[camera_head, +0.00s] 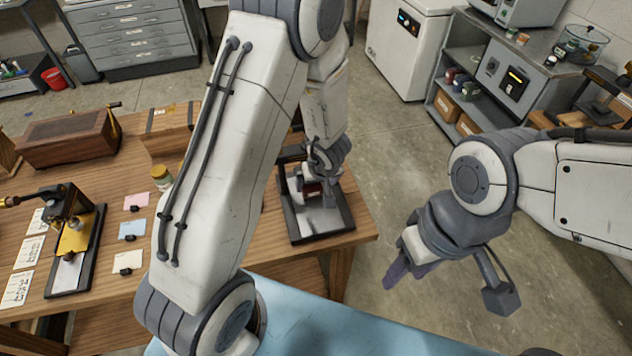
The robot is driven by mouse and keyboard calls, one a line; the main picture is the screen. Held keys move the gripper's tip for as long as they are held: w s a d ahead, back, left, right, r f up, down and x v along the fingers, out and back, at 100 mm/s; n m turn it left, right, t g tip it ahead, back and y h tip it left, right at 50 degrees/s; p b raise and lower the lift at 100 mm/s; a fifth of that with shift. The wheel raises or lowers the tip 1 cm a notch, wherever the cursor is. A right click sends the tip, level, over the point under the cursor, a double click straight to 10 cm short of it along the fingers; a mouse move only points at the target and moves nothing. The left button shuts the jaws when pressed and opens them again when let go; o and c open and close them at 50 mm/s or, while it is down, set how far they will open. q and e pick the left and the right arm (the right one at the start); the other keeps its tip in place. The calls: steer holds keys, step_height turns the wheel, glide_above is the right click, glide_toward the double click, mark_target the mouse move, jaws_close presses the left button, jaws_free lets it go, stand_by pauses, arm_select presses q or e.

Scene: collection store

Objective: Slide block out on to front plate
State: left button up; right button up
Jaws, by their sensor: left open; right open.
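A black-framed device with a pale metal front plate (322,222) stands near the right end of the wooden table. A small dark red block (311,188) shows at the back of the plate, partly hidden by my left gripper (318,188). My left gripper points down over the device and is open. I cannot tell whether its fingers touch the block.
A brass-and-black press (72,238) stands at the left, near paper cards and small dark blocks. A wooden box (70,138), a jar (161,178) and a wooden case (170,130) stand behind. A light blue surface (330,322) lies in front.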

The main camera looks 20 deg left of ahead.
mark_target(313, 193)
arm_select(q)
steer(key=b+x, duration=0.3)
steer(key=x, duration=0.6)
steer(key=shift+f+b, duration=0.2)
steer(key=shift+b, duration=0.15)
arm_select(e)
step_height(313, 193, down, 4)
steer(key=shift+f, duration=0.15)
